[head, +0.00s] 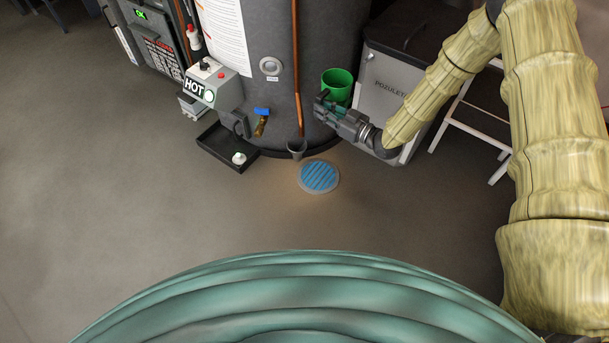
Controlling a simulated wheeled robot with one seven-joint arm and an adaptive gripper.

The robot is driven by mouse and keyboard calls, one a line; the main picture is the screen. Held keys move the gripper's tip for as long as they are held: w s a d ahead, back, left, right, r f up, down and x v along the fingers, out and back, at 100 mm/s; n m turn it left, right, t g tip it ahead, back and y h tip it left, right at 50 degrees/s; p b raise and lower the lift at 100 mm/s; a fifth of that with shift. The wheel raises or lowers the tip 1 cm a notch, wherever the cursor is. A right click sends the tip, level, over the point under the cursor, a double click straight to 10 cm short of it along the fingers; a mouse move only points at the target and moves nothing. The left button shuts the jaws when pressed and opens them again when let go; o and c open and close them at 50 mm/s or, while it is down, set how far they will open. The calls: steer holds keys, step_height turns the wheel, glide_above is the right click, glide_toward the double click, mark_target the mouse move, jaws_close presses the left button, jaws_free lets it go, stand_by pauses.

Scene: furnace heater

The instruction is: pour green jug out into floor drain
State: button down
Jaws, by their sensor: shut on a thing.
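The green jug (338,82) is in the head view, near the front of the grey tank, to the right of the copper pipe. It looks about upright with its open mouth facing up; its contents cannot be made out. My gripper (326,106) reaches in from the right and is shut on the jug at its lower near side, hiding part of it. The floor drain (319,177) is a round blue grate with a pale rim in the floor. It lies below the jug in the picture, and the jug is not over it.
The grey tank (258,70) stands behind, with a copper pipe (297,60) ending in a small funnel (297,150) beside the drain. A black tray (215,143) sits left. A grey cabinet (385,75) and white step stool (470,128) stand right. The front floor is clear.

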step_height(320, 180, down, 25)
steer(key=a+n+g+y+b, duration=0.2)
steer(key=a+g+b, duration=0.1)
steer(key=b, duration=1.3)
steer(key=s+a+r+n+g+y+b, duration=0.1)
steer(key=s+a+r+n+g+b, duration=0.1)
steer(key=s, duration=0.3)
steer(key=shift+a+g+b, duration=0.4)
steer(key=shift+s+r, duration=0.1)
steer(key=shift+s+a+r+m+p, duration=0.1)
steer(key=shift+s+m+p, duration=0.1)
steer(key=shift+m+p, duration=0.5)
steer(key=shift+s+m+p, duration=0.2)
steer(key=shift+m+p, duration=0.4)
steer(key=shift+m, duration=0.1)
